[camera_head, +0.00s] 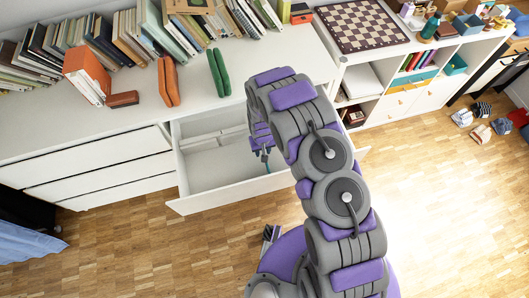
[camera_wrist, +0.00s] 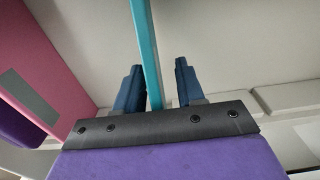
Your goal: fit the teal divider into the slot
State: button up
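The teal divider (camera_wrist: 147,45) shows in the wrist view as a narrow upright strip running between the two fingers of my gripper (camera_wrist: 160,85). It lies close to the left finger, and a gap shows between it and the right finger, so the gripper looks open around it. In the head view my gripper (camera_head: 264,146) reaches down into the open white drawer (camera_head: 203,202), and the arm hides the drawer's right part. A pale rail (camera_head: 212,138) runs across the drawer's back. I cannot make out the slot clearly.
In the wrist view a pink panel (camera_wrist: 50,60) with a grey patch stands at left. Above the drawer, the white cabinet top holds a green case (camera_head: 219,72), an orange case (camera_head: 168,81) and rows of books (camera_head: 125,38). A chessboard (camera_head: 360,25) lies at right.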

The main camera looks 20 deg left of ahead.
jog(key=shift+s+d+r+g+p, duration=0.15)
jog(key=shift+r+p, duration=0.25)
jog(key=shift+r, duration=0.2)
jog(key=shift+s+a+r+g+p, duration=0.15)
jog(key=shift+r+p, duration=0.25)
jog(key=shift+r, duration=0.2)
jog(key=r, duration=0.2)
jog(key=r+p, duration=0.1)
jog(key=r, duration=0.4)
jog(key=shift+w+d, duration=0.35)
jog(key=shift+r+p, duration=0.3)
jog(key=shift+r, duration=0.1)
jog(key=s+d+r+m, duration=0.1)
jog(key=d+r+m, duration=0.1)
jog(key=d+r, duration=0.75)
jog(key=s+d+r+m, duration=0.15)
jog(key=d+r, duration=0.35)
jog(key=r, duration=0.9)
jog(key=s+d+r+m, duration=0.1)
jog(key=s+d+r, duration=0.2)
jog(key=s+r, duration=0.2)
jog(key=s+d+r+m+g, duration=0.1)
jog(key=s+d+r, duration=0.3)
jog(key=s, duration=0.7)
jog(key=s+d+r+m, duration=0.1)
jog(key=s+d+r, duration=0.3)
jog(key=s+r, duration=0.2)
jog(key=shift+s+d+r, duration=0.25)
jog(key=shift+s, duration=0.85)
